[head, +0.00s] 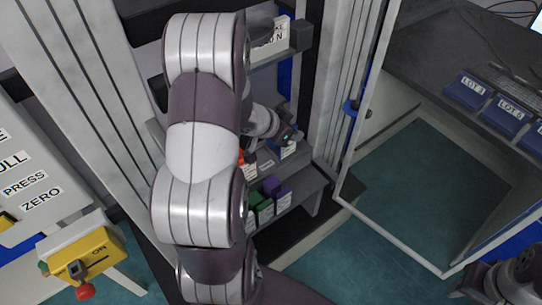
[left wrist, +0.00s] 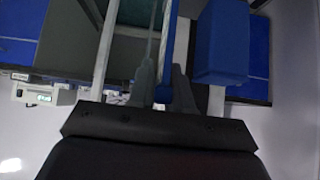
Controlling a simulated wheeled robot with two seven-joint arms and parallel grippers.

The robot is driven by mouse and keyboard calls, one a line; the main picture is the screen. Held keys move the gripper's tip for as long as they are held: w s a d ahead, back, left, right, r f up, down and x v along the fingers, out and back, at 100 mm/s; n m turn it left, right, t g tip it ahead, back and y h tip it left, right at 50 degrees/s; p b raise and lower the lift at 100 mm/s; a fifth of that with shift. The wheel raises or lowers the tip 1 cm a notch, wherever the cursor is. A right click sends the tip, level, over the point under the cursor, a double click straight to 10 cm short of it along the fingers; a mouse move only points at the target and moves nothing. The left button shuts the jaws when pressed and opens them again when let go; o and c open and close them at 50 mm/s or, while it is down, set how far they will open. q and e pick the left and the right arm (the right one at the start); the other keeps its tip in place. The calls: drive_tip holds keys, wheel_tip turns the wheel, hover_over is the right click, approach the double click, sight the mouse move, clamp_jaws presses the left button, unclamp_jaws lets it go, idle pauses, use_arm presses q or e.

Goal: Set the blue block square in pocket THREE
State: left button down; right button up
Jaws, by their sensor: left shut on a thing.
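My left gripper (head: 290,137) reaches into the rack, over the upper shelf, partly hidden by its own arm. In the left wrist view, its fingers (left wrist: 163,85) are closed on a narrow blue thing (left wrist: 167,45), which I take to be the blue block seen edge-on. In the head view only a little blue shows at the fingertips. Below and left of the gripper are shelf pockets with white labels (head: 265,161), too small to read, so I cannot tell which is THREE. Only a grey and dark end of my right arm (head: 515,279) shows at the lower right corner.
A green block (head: 265,206) and a purple block (head: 277,187) sit on the lower step. A framed clear door (head: 353,150) stands open to the right. Blue LOT bins (head: 468,90) stand on the dark bench. A yellow switch box (head: 85,258) is at lower left.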

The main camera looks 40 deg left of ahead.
sight(275, 147)
use_arm(q)
drive_tip(key=a+f, duration=0.1)
drive_tip(key=s+a+f, duration=0.1)
drive_tip(key=a, duration=0.1)
drive_tip(key=s+a+f, duration=0.1)
drive_tip(key=shift+a, duration=0.25)
wheel_tip(275, 147, down, 4)
drive_tip(key=b, duration=0.3)
drive_tip(key=shift+d, duration=0.1)
drive_tip(key=shift+f, duration=0.1)
drive_tip(key=c, duration=1.1)
unclamp_jaws()
drive_tip(key=shift+f, duration=0.1)
drive_tip(key=shift+o, duration=0.2)
